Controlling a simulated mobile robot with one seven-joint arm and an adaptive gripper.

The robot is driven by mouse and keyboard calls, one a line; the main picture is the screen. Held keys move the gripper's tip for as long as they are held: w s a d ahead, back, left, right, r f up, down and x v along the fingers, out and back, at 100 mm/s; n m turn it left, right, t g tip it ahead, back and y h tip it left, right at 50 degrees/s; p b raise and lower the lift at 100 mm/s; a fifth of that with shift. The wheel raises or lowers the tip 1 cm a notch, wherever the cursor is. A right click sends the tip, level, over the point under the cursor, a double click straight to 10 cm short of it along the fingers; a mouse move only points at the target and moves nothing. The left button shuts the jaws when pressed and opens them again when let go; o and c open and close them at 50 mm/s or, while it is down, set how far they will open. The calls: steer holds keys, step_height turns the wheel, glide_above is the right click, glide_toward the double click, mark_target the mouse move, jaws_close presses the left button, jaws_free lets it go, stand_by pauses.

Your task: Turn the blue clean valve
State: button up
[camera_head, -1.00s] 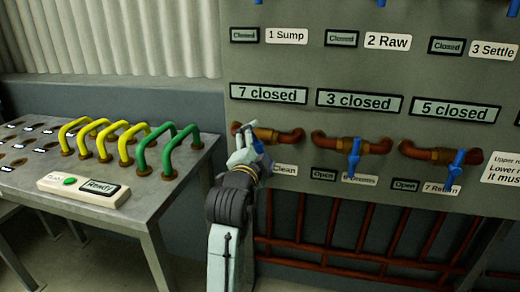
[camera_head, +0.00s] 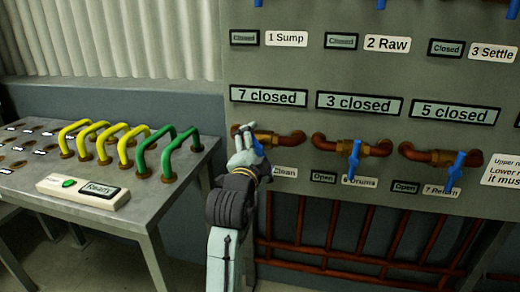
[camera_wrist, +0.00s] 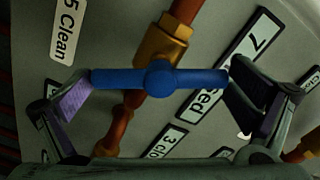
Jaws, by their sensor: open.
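The blue clean valve handle (camera_wrist: 160,78) is a straight bar with a round hub, mounted on a brass body (camera_wrist: 160,45). It lies crosswise in the wrist view, with the "5 Clean" label (camera_wrist: 67,30) at upper left. My gripper (camera_wrist: 162,95) is open, with one finger at each end of the bar. The fingers are at or very near the bar's ends; I cannot tell whether they touch. In the head view my gripper (camera_head: 246,142) is at the leftmost pipe and hides most of the blue handle (camera_head: 258,147). The display above it (camera_head: 268,95) reads "7 closed".
Two more blue valve handles, Drums (camera_head: 354,160) and Return (camera_head: 455,170), stand to the right on the panel. Red pipes (camera_head: 340,235) run below. A grey table (camera_head: 130,210) with yellow and green handles (camera_head: 150,150) and a Ready box (camera_head: 85,190) stands at left.

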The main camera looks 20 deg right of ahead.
steer(key=v, duration=1.2)
